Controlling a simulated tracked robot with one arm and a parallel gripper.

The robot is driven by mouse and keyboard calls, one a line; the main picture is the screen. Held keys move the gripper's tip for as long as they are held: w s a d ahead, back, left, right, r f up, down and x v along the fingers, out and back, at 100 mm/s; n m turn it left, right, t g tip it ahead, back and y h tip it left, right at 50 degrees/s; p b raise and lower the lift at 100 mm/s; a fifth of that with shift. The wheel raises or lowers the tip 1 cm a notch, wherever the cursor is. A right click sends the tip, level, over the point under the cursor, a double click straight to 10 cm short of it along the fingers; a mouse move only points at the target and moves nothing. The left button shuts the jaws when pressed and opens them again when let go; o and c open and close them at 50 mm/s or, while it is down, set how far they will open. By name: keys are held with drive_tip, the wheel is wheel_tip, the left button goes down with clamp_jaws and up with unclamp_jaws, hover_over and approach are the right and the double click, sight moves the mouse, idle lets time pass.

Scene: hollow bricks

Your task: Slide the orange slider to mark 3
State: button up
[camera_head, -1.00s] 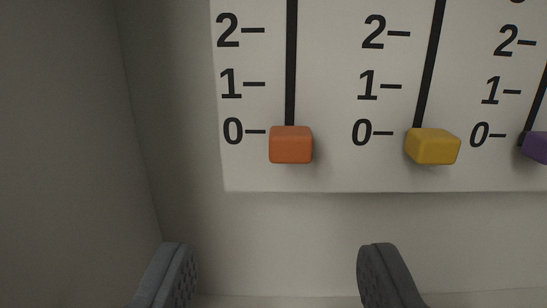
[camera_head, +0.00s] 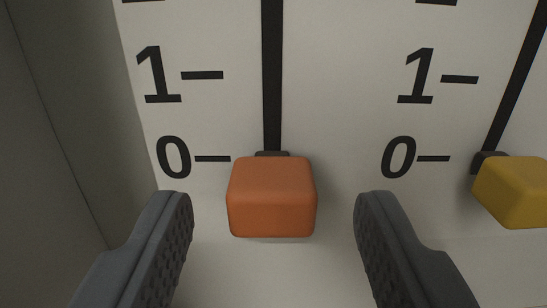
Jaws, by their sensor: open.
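The orange slider (camera_head: 271,198) is a rounded block at the bottom of its black vertical track (camera_head: 272,75), beside the 0 mark (camera_head: 187,157). The 1 mark (camera_head: 180,75) is above it; mark 3 is out of view. My gripper (camera_head: 274,205) is open, with one dark ridged finger to the left of the orange slider and one to the right. Gaps show between both fingers and the slider, and nothing is held.
A yellow slider (camera_head: 514,192) sits at 0 on its own track (camera_head: 520,75), to the right of my right finger. The pale panel (camera_head: 345,60) carries the scales. A plain wall (camera_head: 45,130) stands at the left.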

sight(272, 186)
drive_tip(key=shift+w, duration=1.15)
